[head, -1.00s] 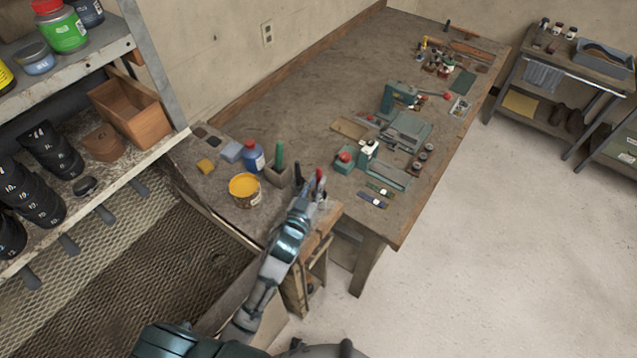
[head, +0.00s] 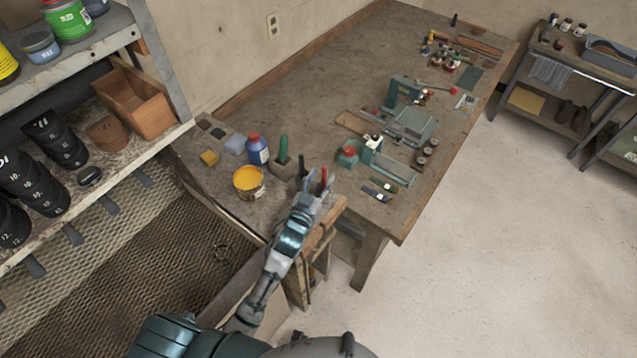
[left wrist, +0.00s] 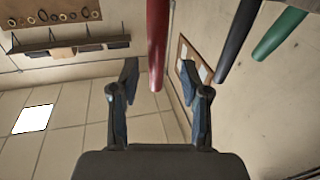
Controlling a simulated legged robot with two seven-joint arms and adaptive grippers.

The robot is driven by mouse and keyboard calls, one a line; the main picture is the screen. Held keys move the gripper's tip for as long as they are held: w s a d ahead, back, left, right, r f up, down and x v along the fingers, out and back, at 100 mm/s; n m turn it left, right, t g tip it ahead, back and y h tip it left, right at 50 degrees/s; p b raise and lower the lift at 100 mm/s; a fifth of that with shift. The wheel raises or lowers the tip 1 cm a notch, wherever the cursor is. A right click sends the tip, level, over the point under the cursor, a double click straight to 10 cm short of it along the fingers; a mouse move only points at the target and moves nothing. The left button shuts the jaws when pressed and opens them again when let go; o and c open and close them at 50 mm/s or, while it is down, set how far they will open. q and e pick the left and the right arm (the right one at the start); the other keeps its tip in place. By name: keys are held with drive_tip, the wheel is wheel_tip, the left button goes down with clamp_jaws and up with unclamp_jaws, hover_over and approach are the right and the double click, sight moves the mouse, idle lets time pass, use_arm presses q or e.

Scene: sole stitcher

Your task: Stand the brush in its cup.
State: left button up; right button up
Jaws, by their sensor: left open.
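My left gripper (head: 317,187) is open at the near corner of the workbench, with its fingers up beside a red handle (head: 324,174). In the left wrist view, the red handle (left wrist: 157,40) hangs into the picture between the open fingers (left wrist: 159,82), with a gap on both sides. A black handle (left wrist: 238,42) and a green handle (left wrist: 280,33) show to its right. In the head view the green handle (head: 283,148) stands upright in a grey holder (head: 284,171). I cannot tell which thing is the brush or which is its cup. My right gripper is out of view.
Green machines (head: 408,123) and small flat tools (head: 378,193) lie further right. Shelves (head: 120,142) border the left. The bench's far middle is clear.

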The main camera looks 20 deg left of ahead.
use_arm(q)
drive_tip(key=s+a, duration=0.1)
drive_tip(key=s, duration=1)
drive_tip(key=shift+s+f, duration=0.25)
drive_tip(key=shift+s, duration=0.15)
